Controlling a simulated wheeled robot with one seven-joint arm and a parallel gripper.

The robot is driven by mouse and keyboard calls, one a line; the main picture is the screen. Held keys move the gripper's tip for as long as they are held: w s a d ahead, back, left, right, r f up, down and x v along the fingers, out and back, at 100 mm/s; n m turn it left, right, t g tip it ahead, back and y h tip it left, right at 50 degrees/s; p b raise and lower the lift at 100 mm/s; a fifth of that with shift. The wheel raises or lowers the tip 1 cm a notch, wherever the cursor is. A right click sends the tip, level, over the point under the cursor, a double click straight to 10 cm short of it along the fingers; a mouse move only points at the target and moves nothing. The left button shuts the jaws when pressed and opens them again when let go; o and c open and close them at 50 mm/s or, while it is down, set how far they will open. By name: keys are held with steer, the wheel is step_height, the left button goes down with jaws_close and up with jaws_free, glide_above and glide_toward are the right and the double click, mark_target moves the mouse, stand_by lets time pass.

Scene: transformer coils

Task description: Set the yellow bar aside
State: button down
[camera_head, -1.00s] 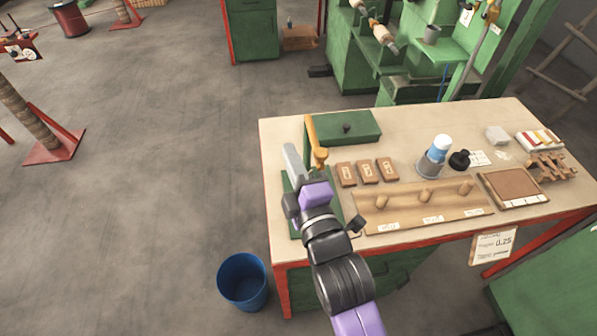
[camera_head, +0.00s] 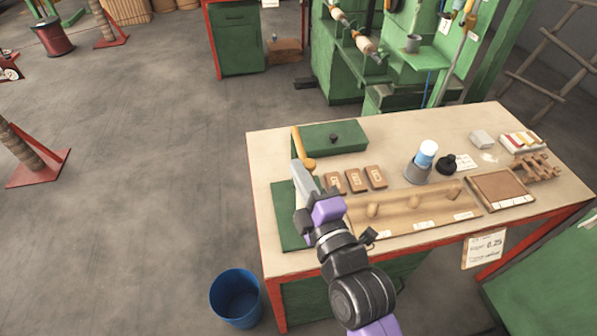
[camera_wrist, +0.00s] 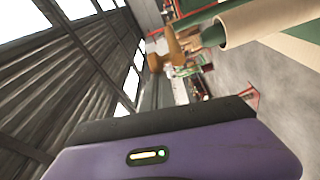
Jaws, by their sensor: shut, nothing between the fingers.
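The yellow bar (camera_head: 297,142) is a narrow orange-yellow piece with a rounded lower end, at the left end of the green box on the workbench. My gripper (camera_head: 298,169) has its long grey fingers pointing up the picture, over the green mat and close to the bar's rounded end. The fingers are shut and empty. I cannot tell whether they touch the bar. In the wrist view an orange-brown piece (camera_wrist: 174,46), seemingly the bar, shows at the upper middle; the fingertips do not show clearly there.
The green box (camera_head: 345,138) with a dark knob sits behind several brown blocks (camera_head: 354,181). A wooden board with pegs (camera_head: 415,208) lies right of my arm. A grey cup with a blue-white piece (camera_head: 418,172) stands farther right. A blue bin (camera_head: 236,298) is on the floor.

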steer(key=shift+d+f+b, duration=0.15)
steer(key=shift+d+b, duration=0.05)
steer(key=shift+b, duration=0.45)
